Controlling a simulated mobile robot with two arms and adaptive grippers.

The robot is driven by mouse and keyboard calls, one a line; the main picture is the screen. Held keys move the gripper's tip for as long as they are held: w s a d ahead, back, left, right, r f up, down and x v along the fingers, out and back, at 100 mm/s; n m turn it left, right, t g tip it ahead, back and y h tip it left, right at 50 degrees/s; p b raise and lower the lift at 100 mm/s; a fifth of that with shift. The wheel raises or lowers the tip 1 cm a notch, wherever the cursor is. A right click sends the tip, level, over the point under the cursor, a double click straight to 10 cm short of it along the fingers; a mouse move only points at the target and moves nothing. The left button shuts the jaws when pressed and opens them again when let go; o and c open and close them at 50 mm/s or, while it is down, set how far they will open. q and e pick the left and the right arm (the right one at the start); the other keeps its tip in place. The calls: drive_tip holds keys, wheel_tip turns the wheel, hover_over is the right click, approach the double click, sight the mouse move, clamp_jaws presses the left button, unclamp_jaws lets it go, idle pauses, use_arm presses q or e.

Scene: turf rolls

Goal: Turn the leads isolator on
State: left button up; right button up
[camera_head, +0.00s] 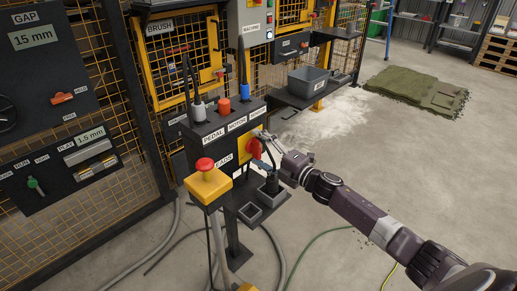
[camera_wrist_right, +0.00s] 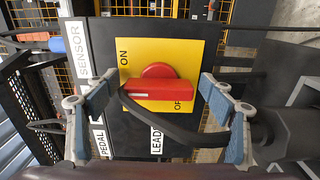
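The leads isolator is a red rotary handle (camera_head: 253,147) on a yellow plate (camera_wrist_right: 196,58), on the front of a black box (camera_head: 208,138). In the right wrist view the red handle (camera_wrist_right: 160,92) lies crosswise, with ON printed at upper left of it and OFF partly covered at its right end. My right gripper (camera_wrist_right: 158,86) is open, one finger on each side of the handle, with gaps visible. In the head view my right gripper (camera_head: 268,146) is right in front of the plate. My left gripper is not in view.
A black cable (camera_wrist_right: 180,132) curves across the wrist view below the handle. A yellow box with a red stop button (camera_head: 205,164) stands left of the isolator. Plugs stand on top of the black box. Small holders (camera_head: 250,212) sit below. Open floor lies to the right.

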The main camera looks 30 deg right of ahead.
drive_tip(key=v, duration=1.2)
idle(0.6)
